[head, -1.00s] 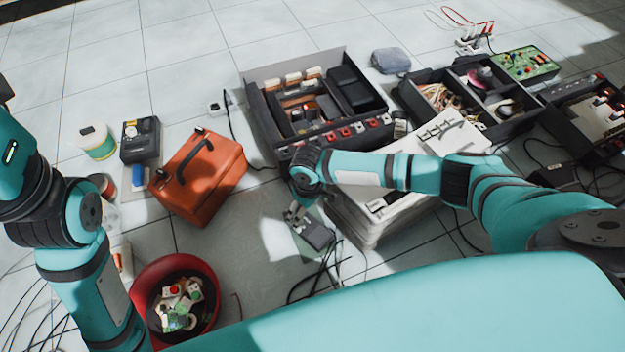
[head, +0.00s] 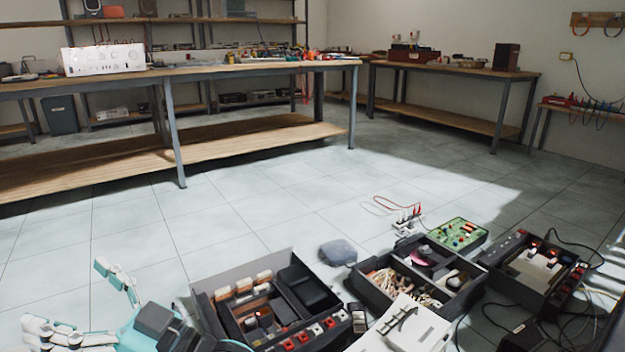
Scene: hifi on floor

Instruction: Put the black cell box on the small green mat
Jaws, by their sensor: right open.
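My right gripper (head: 66,298) is at the lower left of the head view. Its pale, teal-edged fingers are spread apart with nothing between them, and they point left. The dark part behind the fingers looks like its own body. The small green mat is out of view, below the picture's lower edge. I cannot pick out the black cell box for sure. A black block (head: 306,287) lies in the right part of the open dark chassis (head: 222,276), and I cannot tell whether it is that box. The left gripper is not in view.
To the right are a dark parts tray (head: 377,300), a green circuit board (head: 457,235), another open dark unit (head: 540,265) and cables. A pale grey case (head: 408,330) stands at the front. Workbenches (head: 215,68) stand behind.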

